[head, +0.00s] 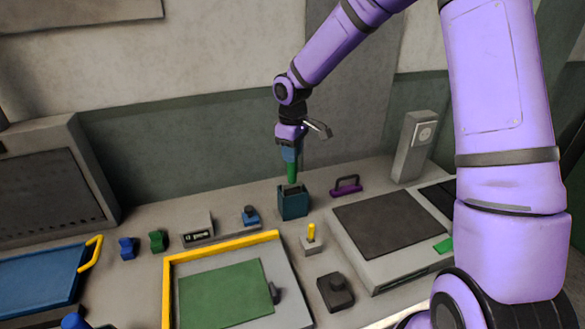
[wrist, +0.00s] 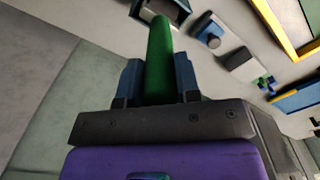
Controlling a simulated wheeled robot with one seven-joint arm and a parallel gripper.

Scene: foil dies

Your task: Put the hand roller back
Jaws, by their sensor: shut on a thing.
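My gripper (head: 291,157) is shut on a green cylinder, which I take to be the hand roller (head: 292,172). It points down from the fingers, upright or nearly so in the head view. The hand roller (wrist: 159,60) also shows between the blue fingers of my gripper (wrist: 159,80) in the wrist view. Below it stands an open-topped teal box (head: 293,205). The roller's lower end is at or just above the box's opening; I cannot tell if it is inside. The box (wrist: 172,8) also shows beyond the roller's end in the wrist view.
A small block with a yellow peg (head: 311,239) is in front. A yellow-edged tray (head: 222,248) with a green sheet lies front left. The wall is close behind.

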